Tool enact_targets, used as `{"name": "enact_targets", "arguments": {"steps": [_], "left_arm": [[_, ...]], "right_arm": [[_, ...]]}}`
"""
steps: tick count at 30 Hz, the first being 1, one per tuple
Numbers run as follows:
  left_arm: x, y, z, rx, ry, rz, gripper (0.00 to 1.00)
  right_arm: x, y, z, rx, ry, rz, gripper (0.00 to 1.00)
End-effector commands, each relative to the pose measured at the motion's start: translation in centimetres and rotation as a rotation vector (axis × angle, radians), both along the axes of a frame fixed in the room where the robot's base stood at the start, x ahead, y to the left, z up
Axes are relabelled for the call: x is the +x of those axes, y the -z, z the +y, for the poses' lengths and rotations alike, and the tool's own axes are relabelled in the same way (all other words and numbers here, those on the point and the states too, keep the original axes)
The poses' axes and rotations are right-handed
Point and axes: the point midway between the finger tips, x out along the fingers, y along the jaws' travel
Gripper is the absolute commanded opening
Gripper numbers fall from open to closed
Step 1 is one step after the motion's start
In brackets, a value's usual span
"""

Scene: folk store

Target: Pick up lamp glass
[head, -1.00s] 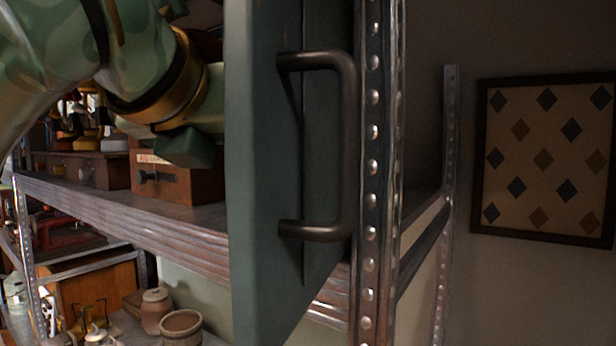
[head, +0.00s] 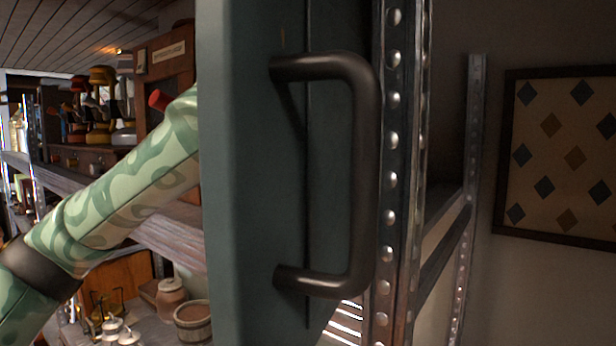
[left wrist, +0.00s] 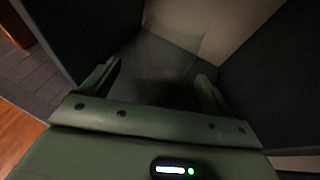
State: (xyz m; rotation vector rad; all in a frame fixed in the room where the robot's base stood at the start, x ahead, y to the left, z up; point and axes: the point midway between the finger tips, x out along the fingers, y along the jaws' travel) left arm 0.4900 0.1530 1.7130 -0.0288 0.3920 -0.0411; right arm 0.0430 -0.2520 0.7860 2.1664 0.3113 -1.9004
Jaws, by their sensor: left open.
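In the left wrist view my left gripper (left wrist: 158,80) is open, inside a dim space with dark walls on both sides and a pale surface beyond. My right gripper is in neither view.
The door's dark handle (head: 365,180) stands out close in front. A riveted metal post (head: 392,200) is to its right. Shelves at left hold a wooden cabinet (head: 165,60), a lidded jar (head: 171,299) and a small tub (head: 193,321). A diamond-patterned panel (head: 560,155) hangs on the right wall.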

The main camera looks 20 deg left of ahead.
Motion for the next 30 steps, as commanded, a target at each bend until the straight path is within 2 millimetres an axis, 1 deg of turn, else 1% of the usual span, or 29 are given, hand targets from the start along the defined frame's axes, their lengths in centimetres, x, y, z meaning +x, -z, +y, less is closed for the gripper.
{"name": "enact_targets", "arguments": {"steps": [1,2,6,9,14,15,17,18,20,27,30], "left_arm": [[0.8,0.3,0.0,-0.002,-0.001,0.007,0.87],[1.3,0.5,-0.1,-0.002,-0.001,0.006,0.87],[3.0,1.3,-0.1,-0.002,-0.001,0.004,0.87],[3.5,1.5,-0.1,-0.001,0.001,0.003,0.87],[3.5,1.6,-0.1,0.000,0.000,0.002,0.87],[3.5,1.5,-0.1,0.000,0.000,0.002,0.82],[3.4,1.5,-0.1,0.000,0.000,0.002,0.65],[3.4,1.5,-0.1,0.000,0.000,0.002,0.54],[3.4,1.5,-0.1,0.000,0.000,0.002,0.37],[3.4,1.5,-0.1,-0.001,0.000,0.001,0.36],[3.4,0.9,-0.1,-0.001,0.000,-0.001,0.36]], "right_arm": [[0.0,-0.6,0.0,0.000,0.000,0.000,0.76],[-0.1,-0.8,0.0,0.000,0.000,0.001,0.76],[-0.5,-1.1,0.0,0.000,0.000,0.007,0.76],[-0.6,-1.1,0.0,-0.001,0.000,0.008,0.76],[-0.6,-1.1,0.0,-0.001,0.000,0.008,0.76],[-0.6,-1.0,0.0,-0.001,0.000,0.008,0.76],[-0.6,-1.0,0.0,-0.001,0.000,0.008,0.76],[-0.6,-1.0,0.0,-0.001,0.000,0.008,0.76],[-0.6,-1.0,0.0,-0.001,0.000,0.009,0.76],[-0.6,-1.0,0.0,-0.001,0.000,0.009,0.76],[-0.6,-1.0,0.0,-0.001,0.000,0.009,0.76]]}}
